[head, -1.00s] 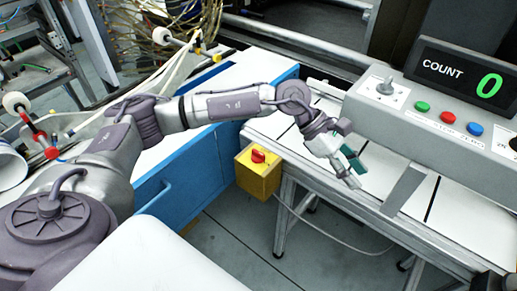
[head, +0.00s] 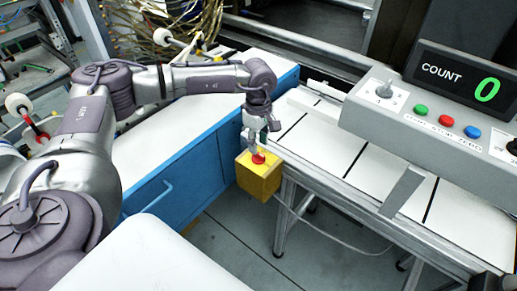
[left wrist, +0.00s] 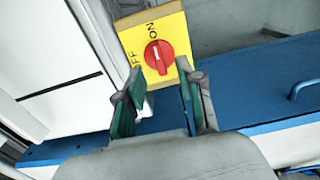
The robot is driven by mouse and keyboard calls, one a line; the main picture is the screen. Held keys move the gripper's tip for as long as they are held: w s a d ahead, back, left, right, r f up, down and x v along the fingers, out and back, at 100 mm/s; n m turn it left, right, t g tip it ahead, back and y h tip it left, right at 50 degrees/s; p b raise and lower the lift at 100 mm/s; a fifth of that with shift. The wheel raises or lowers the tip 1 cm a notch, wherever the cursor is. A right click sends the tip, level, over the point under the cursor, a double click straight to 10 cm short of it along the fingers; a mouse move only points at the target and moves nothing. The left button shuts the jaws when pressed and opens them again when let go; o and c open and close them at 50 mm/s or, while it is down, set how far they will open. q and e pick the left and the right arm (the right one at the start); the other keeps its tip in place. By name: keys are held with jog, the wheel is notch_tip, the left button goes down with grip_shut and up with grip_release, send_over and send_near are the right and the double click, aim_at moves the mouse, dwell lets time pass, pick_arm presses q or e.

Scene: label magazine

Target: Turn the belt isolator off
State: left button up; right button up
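The belt isolator is a yellow box (head: 259,182) with a red rotary knob (head: 258,158) on top, at the corner of the conveyor frame. In the left wrist view the box face (left wrist: 177,33) shows the words ON and OFF. The red knob (left wrist: 159,57) has a white mark, and its bar seems to point toward ON. My left gripper (head: 257,147) is above the box, pointing down, close to the knob. In the left wrist view my left gripper (left wrist: 158,82) is open and empty, its green-padded fingers apart, with the knob showing between and beyond the tips. Contact cannot be told.
A blue cabinet (head: 185,178) with a white top stands left of the box. The white-slatted conveyor (head: 370,172) lies to the right. A grey panel (head: 405,122) with coloured buttons and a COUNT display (head: 462,80) reading 0 stands over it. Open floor lies in front.

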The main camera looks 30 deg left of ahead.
aim_at(259, 153)
pick_arm(q)
jog(key=shift+f, duration=2)
grip_shut()
